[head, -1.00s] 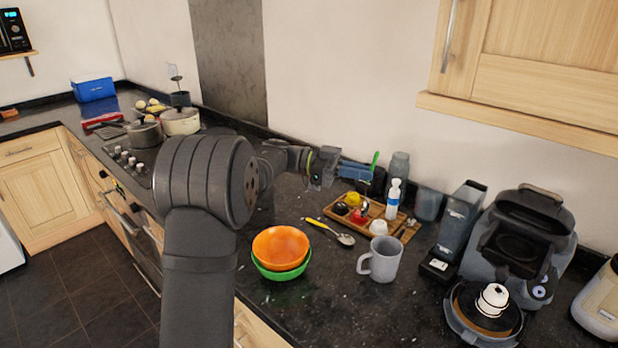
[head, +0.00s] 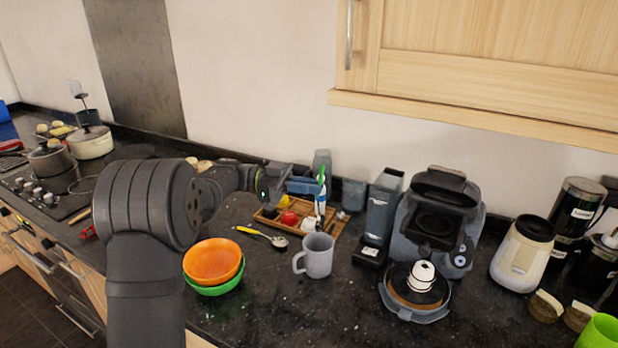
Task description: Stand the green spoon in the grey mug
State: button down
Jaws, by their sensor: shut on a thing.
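The grey mug (head: 318,262) stands upright on the dark worktop, its handle to the left. My gripper (head: 308,187), with blue fingers, is above and behind the mug, over the wooden tray's area. It is shut on the green spoon (head: 321,173), whose green handle end sticks up at the fingertips. The spoon's lower part cannot be made out against the white bottle behind. The spoon is apart from the mug.
A wooden tray (head: 340,229) with small items and a white bottle (head: 319,208) lies behind the mug. A yellow-handled spoon (head: 262,235) and an orange bowl (head: 212,262) in a green bowl are left. A coffee machine (head: 437,225) stands right. Worktop before the mug is clear.

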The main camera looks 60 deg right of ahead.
notch_tip(320, 180, down, 9)
jog(key=shift+r, duration=0.15)
dwell(0.7)
jog(key=c, duration=1.5)
grip_release()
jog(key=shift+w, duration=0.1)
jog(key=w, duration=0.4)
jog(key=w+a, duration=0.1)
jog(key=w, duration=0.2)
jog(key=w+a, duration=0.1)
jog(key=w, duration=0.3)
jog(key=shift+w+a, duration=0.2)
jog(key=shift+w, duration=0.15)
jog(key=shift+s, duration=0.1)
